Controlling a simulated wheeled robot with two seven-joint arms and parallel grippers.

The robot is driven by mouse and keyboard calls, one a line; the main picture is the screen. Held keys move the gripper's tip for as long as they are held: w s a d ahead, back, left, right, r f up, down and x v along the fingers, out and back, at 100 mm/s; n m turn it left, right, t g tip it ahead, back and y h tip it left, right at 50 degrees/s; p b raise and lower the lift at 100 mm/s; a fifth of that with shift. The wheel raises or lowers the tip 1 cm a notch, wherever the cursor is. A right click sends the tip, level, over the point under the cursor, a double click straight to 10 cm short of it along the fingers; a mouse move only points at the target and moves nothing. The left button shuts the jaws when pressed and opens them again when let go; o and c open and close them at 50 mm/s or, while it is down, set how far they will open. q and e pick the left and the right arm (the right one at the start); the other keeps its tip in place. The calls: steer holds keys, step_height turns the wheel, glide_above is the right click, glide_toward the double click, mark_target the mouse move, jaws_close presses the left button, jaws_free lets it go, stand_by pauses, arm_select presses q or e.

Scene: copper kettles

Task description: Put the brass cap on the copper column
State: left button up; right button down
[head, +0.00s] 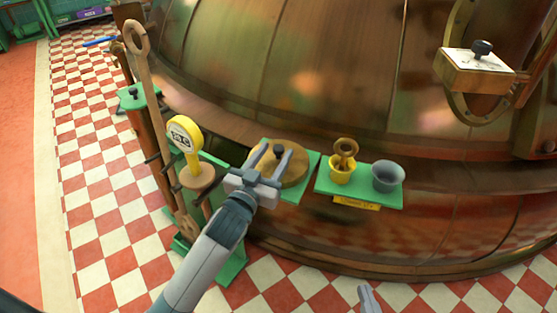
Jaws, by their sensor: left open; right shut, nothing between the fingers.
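The brass cap (297,172) is a round, flat, brownish-gold disc with a dark knob (279,151). It rests on a green shelf beside the big copper kettle. My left gripper (274,157) is open over the cap, with its two fingers on either side of the knob as seen from here. I cannot tell whether they touch it. A brown, copper-coloured upright column (147,142) stands at the left, partly hidden by a long wooden paddle. It may be the copper column; a green plate with a black knob is at its top. My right gripper (368,298) shows only its tip at the bottom edge, shut and empty.
The kettle (330,70) fills the back. Checkered floor is clear at left.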

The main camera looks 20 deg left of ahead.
mark_target(276, 151)
arm_select(q)
steer(key=shift+w+d, duration=0.15)
steer(key=shift+w, duration=1.45)
arm_select(e)
steer(key=shift+w+a+r+t, duration=0.1)
steer(key=shift+a+r+t, duration=0.1)
steer(key=shift+r+t, duration=0.5)
steer(key=shift+r, duration=0.15)
arm_select(q)
steer(key=shift+r, duration=0.1)
jaws_close()
